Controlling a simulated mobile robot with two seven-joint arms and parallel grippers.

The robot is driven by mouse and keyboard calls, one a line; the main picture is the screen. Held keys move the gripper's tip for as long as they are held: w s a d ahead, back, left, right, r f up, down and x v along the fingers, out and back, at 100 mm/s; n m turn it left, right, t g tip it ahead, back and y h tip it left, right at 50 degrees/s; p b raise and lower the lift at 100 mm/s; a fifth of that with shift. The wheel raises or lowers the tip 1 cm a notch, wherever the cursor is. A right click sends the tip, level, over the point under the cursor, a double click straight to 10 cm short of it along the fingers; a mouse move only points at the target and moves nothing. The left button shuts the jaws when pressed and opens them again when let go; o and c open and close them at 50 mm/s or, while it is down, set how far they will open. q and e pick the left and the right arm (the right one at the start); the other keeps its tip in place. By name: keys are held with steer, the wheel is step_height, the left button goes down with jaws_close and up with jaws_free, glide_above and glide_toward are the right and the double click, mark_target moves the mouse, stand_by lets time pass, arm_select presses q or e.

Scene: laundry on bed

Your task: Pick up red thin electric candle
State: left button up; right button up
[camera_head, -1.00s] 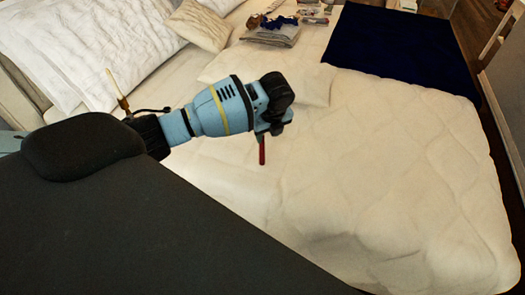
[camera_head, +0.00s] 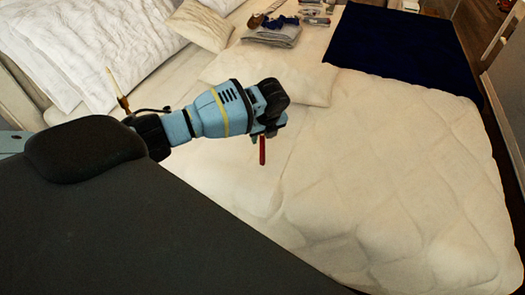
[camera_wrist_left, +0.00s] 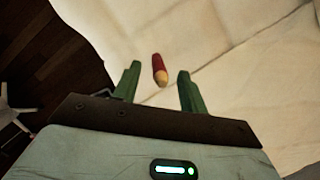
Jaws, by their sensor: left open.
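The red thin electric candle (camera_head: 262,151) shows in the head view just below my left gripper (camera_head: 261,133), its upper part hidden by the gripper. In the left wrist view the candle (camera_wrist_left: 158,66) is a short red stick with a pale yellowish end pointing toward the palm. My left gripper (camera_wrist_left: 159,75) is open, with its green fingers on either side of the candle and visible gaps on both sides. The candle appears to lie between the fingertips, not gripped. My right gripper is not in view.
The cream quilt (camera_head: 400,180) covers the bed, with wide clear room to the right. A navy blanket (camera_head: 400,50) and a folded grey pile (camera_head: 272,38) lie farther back. Pillows (camera_head: 200,24) are at upper left. A thin yellow stick (camera_head: 114,82) stands behind my arm.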

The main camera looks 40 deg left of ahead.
mark_target(262, 150)
arm_select(q)
steer(key=x, duration=0.2)
steer(key=shift+f, duration=0.3)
steer(key=shift+c, duration=0.4)
jaws_close()
